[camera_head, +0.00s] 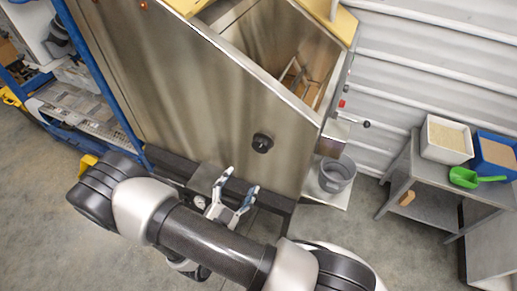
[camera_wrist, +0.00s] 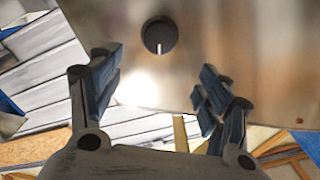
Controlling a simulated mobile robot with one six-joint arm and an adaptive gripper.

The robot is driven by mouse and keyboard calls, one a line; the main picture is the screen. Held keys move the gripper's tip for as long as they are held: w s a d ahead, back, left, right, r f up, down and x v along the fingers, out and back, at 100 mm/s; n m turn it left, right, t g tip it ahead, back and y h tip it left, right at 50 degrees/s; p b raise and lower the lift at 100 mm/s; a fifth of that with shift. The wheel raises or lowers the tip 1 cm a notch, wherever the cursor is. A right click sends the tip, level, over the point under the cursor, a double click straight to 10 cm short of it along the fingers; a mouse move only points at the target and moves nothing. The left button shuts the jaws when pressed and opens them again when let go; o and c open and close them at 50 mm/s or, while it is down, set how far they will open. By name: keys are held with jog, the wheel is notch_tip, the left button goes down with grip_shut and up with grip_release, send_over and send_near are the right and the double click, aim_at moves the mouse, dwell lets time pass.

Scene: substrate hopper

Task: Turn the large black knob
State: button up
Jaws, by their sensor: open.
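The large black knob (camera_head: 262,143) sits on the slanted metal side panel of the hopper (camera_head: 215,85). In the wrist view the knob (camera_wrist: 160,36) is round, with a white pointer line running roughly straight down on its face. My gripper (camera_head: 236,190) is in front of the panel, below and to the left of the knob in the head view. Its two fingers are spread apart with nothing between them. In the wrist view the open gripper (camera_wrist: 160,82) has the knob beyond its fingertips, roughly centred between them and apart from them.
A grey bucket (camera_head: 337,174) stands right of the hopper. A side table (camera_head: 420,208) at the right bears a white bin (camera_head: 446,139), a blue bin (camera_head: 494,152) and a green scoop (camera_head: 464,177). A blue-framed shelf (camera_head: 110,85) stands at the left. The panel around the knob is clear.

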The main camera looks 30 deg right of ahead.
aim_at(260, 148)
jog(key=b+x, duration=0.1)
jog(key=x, duration=1.4)
jog(key=shift+w+d, duration=0.15)
jog(key=shift+d, duration=0.1)
jog(key=shift+c, duration=0.5)
jog(key=c, duration=1)
